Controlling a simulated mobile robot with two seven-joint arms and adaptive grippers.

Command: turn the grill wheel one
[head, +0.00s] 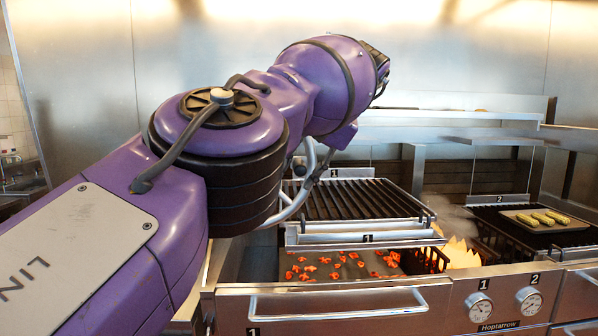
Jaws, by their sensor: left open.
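Grill wheel one (290,212) shows only as a curved silver rim at the left side of the raised grill grate marked 1 (362,200). The rest of the wheel is hidden behind my left arm. My left arm comes in from the left and reaches over to the wheel. My left gripper (303,168) is open, mostly hidden behind my own arm links, close to the upper part of the wheel rim. I cannot tell whether it touches the rim. My right gripper is not in view.
Red embers (318,268) lie below grate 1, with flames (458,252) to the right. A tray with corn (548,219) is on grill 2. The front drawer (340,304) has a long handle, and two gauges (479,307) sit to its right. Steel shelves (450,120) stand behind.

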